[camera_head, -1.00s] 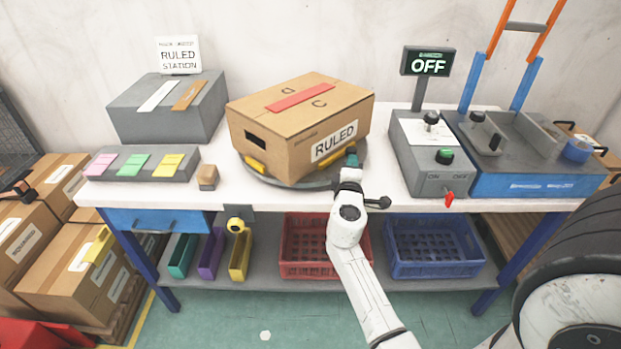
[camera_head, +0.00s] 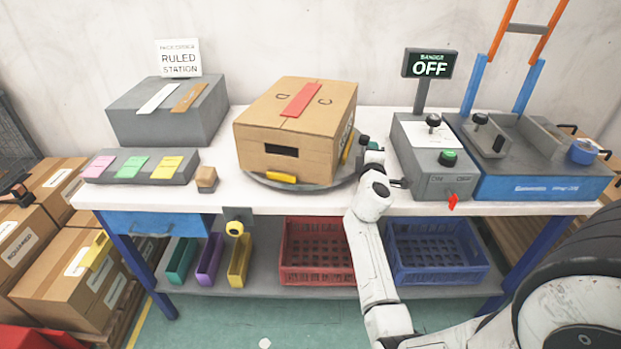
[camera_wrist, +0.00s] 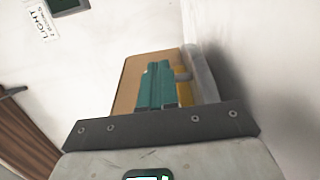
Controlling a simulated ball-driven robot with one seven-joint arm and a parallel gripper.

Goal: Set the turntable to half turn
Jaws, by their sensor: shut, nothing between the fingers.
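The turntable (camera_head: 318,196) is a round grey plate on the white bench, mostly hidden under a cardboard box (camera_head: 305,115). The box has red tape on top, and a dark hand slot faces the front. Yellow blocks sit at the plate's rim, one in front (camera_head: 282,177) and one at the right (camera_head: 347,148). The RULED label is turned to the right side, seen edge-on. My gripper (camera_head: 366,143), with teal fingers, is shut and empty at the right rim. The wrist view shows its fingers (camera_wrist: 157,88) close before the box and a yellow block; contact cannot be told.
A grey switch box (camera_head: 428,160) with a green knob and a red lever stands close to the right of my gripper, under an OFF sign (camera_head: 430,64). A wooden block (camera_head: 206,178) lies left of the turntable. Crates stand on the lower shelf.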

